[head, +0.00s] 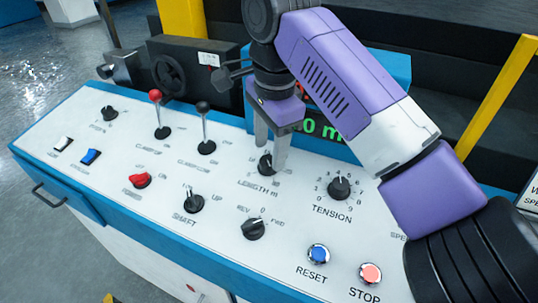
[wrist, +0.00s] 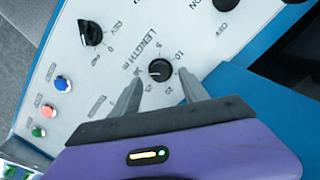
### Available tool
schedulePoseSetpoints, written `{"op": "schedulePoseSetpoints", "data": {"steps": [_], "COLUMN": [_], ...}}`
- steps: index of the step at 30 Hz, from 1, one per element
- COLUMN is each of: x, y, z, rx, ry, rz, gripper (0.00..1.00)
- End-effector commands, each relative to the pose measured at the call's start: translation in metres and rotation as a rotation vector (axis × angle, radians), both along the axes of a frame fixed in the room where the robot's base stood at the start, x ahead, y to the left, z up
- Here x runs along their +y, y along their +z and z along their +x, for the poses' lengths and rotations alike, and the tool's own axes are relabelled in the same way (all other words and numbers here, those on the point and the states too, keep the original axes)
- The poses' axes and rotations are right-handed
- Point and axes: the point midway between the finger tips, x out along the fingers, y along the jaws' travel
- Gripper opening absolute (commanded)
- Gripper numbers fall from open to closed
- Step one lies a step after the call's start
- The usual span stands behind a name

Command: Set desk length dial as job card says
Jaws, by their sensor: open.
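The length dial (head: 266,164) is a small black knob above the "LENGTH m" label on the white desk panel. In the wrist view the dial (wrist: 160,70) shows between my fingertips, with numbers around it, 5 and 10 among the readable ones. Its pointer setting is too small to read surely. My gripper (head: 271,158) points down at the dial, open, with a finger on either side; in the wrist view the gripper (wrist: 160,75) holds nothing. I cannot tell whether the fingers touch the knob. No readable job card shows.
The tension knob (head: 339,188) is right of the dial; the shaft switch (head: 193,203) and REV/FWD knob (head: 253,228) are nearer the front. Two levers, one the red-topped lever (head: 155,97), stand left. A green "0 m" display (head: 322,128) is partly hidden by my arm.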

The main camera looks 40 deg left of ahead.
Motion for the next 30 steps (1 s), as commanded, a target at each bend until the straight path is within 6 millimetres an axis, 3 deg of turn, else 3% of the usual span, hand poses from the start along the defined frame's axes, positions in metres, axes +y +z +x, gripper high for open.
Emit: {"op": "schedulePoseSetpoints", "data": {"steps": [6, 17, 25, 30], "x": [0.002, 0.003, 0.003, 0.003], "y": [-0.024, -0.029, -0.029, -0.029], "z": [0.001, 0.001, 0.001, 0.001], "rx": [0.000, -0.002, -0.001, 0.000], "ry": [0.001, 0.001, 0.002, 0.005], "rz": [0.001, 0.001, 0.001, 0.000], "gripper": [0.52, 0.52, 0.00, 0.00]}}
